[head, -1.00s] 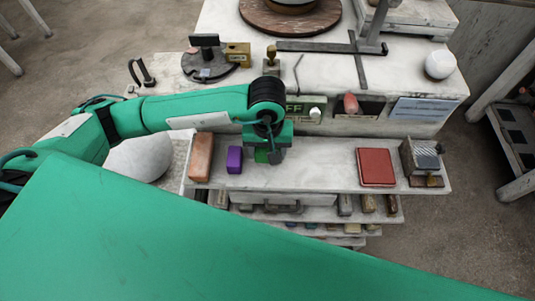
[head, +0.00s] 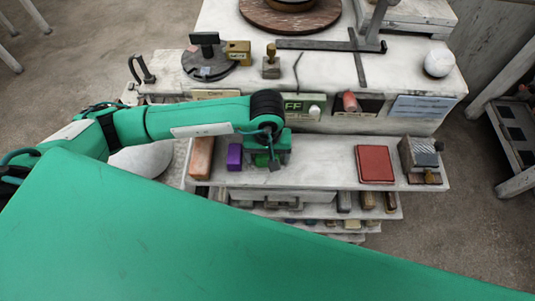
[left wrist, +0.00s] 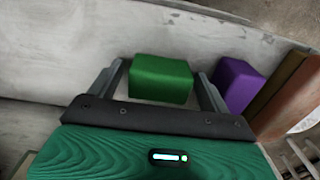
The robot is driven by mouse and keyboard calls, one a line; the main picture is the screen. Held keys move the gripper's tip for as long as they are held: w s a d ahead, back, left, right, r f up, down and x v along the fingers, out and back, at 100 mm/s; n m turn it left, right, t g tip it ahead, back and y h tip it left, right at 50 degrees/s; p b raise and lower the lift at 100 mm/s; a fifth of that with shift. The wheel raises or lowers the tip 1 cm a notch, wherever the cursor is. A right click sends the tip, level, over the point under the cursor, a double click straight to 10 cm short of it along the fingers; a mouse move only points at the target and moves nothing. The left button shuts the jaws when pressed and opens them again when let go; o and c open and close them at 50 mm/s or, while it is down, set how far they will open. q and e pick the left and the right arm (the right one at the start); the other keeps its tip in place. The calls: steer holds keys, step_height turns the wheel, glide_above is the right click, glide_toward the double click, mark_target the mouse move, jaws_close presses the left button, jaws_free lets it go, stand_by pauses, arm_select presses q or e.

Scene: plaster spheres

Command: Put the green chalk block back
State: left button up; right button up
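The green chalk block (head: 261,160) rests on the pale top shelf (head: 325,165), to the right of a purple block (head: 235,157). In the head view my left gripper (head: 268,164) hangs over it and partly hides it. In the left wrist view the green chalk block (left wrist: 161,79) lies between the two fingers of my left gripper (left wrist: 160,70), with a gap on each side. That gripper is open and holds nothing. My right gripper is not in view.
An orange-brown block (head: 201,157) stands left of the purple one. A red slab (head: 375,164) and a grey box-like piece (head: 420,155) are at the shelf's right. Shelf space between green block and red slab is clear. A panel with labels rises behind.

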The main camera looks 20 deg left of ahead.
mark_target(267, 155)
arm_select(q)
steer(key=shift+r, duration=0.1)
step_height(267, 155, up, 11)
steer(key=b, duration=0.2)
steer(key=shift+b, duration=0.4)
steer(key=shift+r, duration=0.55)
steer(key=shift+s+f, duration=0.1)
